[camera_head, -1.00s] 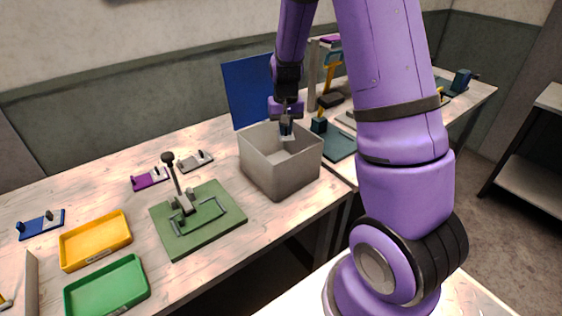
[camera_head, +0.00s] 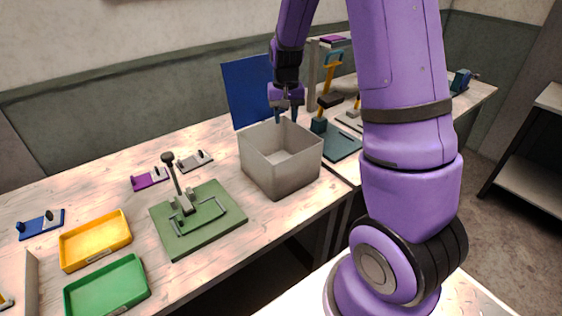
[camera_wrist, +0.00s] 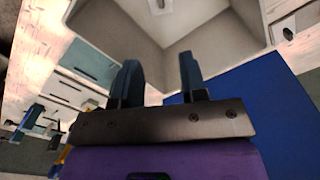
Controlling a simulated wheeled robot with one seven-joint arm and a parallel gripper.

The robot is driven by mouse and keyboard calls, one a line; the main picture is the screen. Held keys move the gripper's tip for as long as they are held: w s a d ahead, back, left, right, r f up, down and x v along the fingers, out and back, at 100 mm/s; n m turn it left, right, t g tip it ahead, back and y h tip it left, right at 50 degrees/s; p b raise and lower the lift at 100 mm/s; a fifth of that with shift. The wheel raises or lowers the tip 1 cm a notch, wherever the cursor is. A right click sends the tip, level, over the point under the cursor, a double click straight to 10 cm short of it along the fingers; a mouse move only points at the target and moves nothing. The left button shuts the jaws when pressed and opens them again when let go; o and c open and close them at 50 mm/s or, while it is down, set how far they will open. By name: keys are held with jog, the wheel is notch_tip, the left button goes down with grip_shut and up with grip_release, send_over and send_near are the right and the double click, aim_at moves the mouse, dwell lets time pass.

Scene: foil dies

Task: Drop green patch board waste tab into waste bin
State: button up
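The grey open-topped waste bin (camera_head: 270,175) stands on the wooden bench near its right end, and its inside also shows in the wrist view (camera_wrist: 215,45). My gripper (camera_head: 286,118) is above the bin's back part, fingers pointing down. In the wrist view my gripper (camera_wrist: 160,75) is open, with a clear gap and nothing between the fingers. A small pale piece (camera_wrist: 160,6) shows inside the bin at the top edge of the wrist view, probably the waste tab. In the head view the bin's front wall hides part of its floor.
A blue panel (camera_head: 246,90) stands upright behind the bin. A green base with a lever press (camera_head: 210,230) is left of the bin. A yellow tray (camera_head: 95,240) and a green tray (camera_head: 107,288) lie further left. Tools and a dark mat (camera_head: 340,146) are to the right.

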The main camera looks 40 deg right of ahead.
notch_tip(320, 180, up, 7)
jog(key=shift+f, duration=0.2)
dwell(0.3)
jog(key=s+a+r+n+t, duration=0.3)
jog(key=s+a+r, duration=0.5)
jog(key=s+r, duration=0.4)
jog(key=s+a+r+n+t, duration=0.1)
jog(key=s+a, duration=0.1)
jog(key=s, duration=0.5)
jog(key=s+a+r+n+t, duration=0.1)
jog(key=s+a+r, duration=0.1)
jog(key=s, duration=0.5)
jog(key=shift+s+a, duration=0.3)
jog(key=shift+a, duration=0.25)
